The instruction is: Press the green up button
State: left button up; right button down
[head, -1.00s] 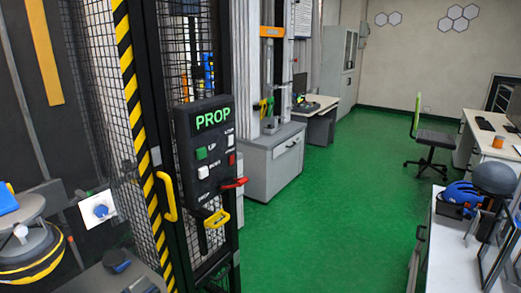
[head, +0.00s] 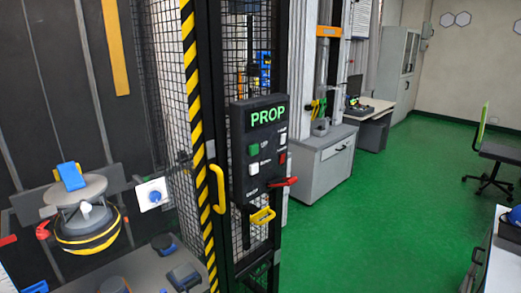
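The green up button (head: 254,150) is a small square on the dark control panel (head: 240,184), in its left column below the lit green "PROP" display. A white button (head: 253,168) sits right below it. To the right are another white button (head: 283,137) and a red button (head: 283,158). The small labels are too blurred to read surely. The panel is mounted on the black mesh cage of the tower, and nothing covers the green button. Neither of my grippers shows in the head view.
A red lever (head: 284,182) and a yellow handle (head: 262,216) stick out from the panel's lower part. A yellow door handle (head: 217,188) is left of it. A grey bench (head: 150,268) with devices stands at lower left. Green floor (head: 375,200) to the right is open.

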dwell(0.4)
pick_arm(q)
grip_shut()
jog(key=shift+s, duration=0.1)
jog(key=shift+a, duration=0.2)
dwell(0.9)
